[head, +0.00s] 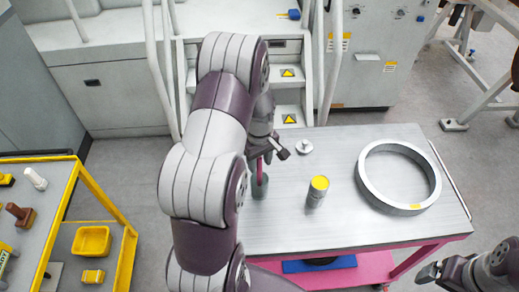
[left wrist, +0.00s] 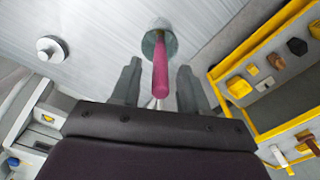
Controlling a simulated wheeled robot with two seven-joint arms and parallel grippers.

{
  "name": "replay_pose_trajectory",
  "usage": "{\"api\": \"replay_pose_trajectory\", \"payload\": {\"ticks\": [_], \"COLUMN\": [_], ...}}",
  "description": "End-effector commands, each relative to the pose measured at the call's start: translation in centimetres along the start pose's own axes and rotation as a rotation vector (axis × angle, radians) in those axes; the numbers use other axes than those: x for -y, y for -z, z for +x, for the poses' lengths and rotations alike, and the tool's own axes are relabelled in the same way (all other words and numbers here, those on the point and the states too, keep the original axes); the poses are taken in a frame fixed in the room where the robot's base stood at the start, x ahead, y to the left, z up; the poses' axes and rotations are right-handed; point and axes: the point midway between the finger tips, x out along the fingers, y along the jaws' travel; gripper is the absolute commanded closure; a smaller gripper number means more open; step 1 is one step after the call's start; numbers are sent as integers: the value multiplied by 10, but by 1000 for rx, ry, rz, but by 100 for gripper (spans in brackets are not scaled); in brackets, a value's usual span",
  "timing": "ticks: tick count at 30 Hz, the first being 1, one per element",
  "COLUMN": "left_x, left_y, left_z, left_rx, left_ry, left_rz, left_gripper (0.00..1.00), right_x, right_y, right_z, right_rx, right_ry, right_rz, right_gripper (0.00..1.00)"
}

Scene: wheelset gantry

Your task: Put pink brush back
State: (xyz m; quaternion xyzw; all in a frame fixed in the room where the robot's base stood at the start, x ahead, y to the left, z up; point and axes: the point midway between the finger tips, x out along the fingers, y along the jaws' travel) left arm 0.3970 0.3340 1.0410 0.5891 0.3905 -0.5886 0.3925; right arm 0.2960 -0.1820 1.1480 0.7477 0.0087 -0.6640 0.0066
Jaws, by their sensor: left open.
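The pink brush (head: 260,170) stands handle up in a small grey-green cup (head: 260,189) on the metal table, partly hidden by my left arm. In the left wrist view the pink handle (left wrist: 160,76) rises from the cup (left wrist: 158,42) towards the camera. My left gripper (head: 270,151) is open around the top of the handle. In the wrist view its fingers (left wrist: 157,84) stand on either side of the handle, with gaps between. My right gripper (head: 436,271) is at the lower right, away from the brush; its jaw opening is unclear.
On the table (head: 310,235) are a yellow-topped cylinder (head: 317,191), a large metal ring (head: 399,178) and a small metal disc with a knob (head: 304,147). A yellow-framed cart (head: 123,222) with tools and bins stands left. Steps (head: 290,95) rise behind the table.

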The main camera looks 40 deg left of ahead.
Motion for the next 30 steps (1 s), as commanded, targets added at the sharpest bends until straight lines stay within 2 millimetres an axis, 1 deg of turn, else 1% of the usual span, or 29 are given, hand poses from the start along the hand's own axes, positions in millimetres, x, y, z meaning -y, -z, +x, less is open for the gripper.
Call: {"api": "replay_pose_trajectory", "payload": {"ticks": [1,6,9,13,14,15,17,19,20,21,24,27,30], "left_x": [-1,-1,0,0,0,-2,-4,-4,-3,1,15,29,34], "left_y": [1,1,0,0,-1,-7,-26,-63,-80,-102,-146,-171,-179], "left_z": [-9,-50,-69,-84,-86,-89,-91,-92,-92,-92,-89,-86,-85], "left_rx": [-5,-4,-3,-1,-1,-3,-10,-26,-34,-47,-76,-97,-104], "left_ry": [-5,-4,-2,-1,-1,-3,-10,-23,-30,-39,-58,-69,-72], "left_rz": [0,0,0,0,7,41,155,379,488,629,935,1127,1197], "left_gripper": [56,56,56,56,56,56,56,56,56,56,56,56,56], "right_x": [0,0,0,0,0,0,0,0,0,0,0,0,0], "right_y": [-1,-2,-2,-3,-3,-3,-3,-3,-3,-3,-3,-3,-3], "right_z": [7,16,20,22,22,22,22,22,21,21,21,21,21], "right_rx": [0,0,0,0,0,0,0,0,0,0,0,0,0], "right_ry": [0,0,0,0,0,0,0,0,0,0,0,0,0], "right_rz": [0,0,0,0,0,0,0,0,0,0,0,0,0], "right_gripper": [5,5,5,5,5,5,5,5,5,5,5,5,5]}}
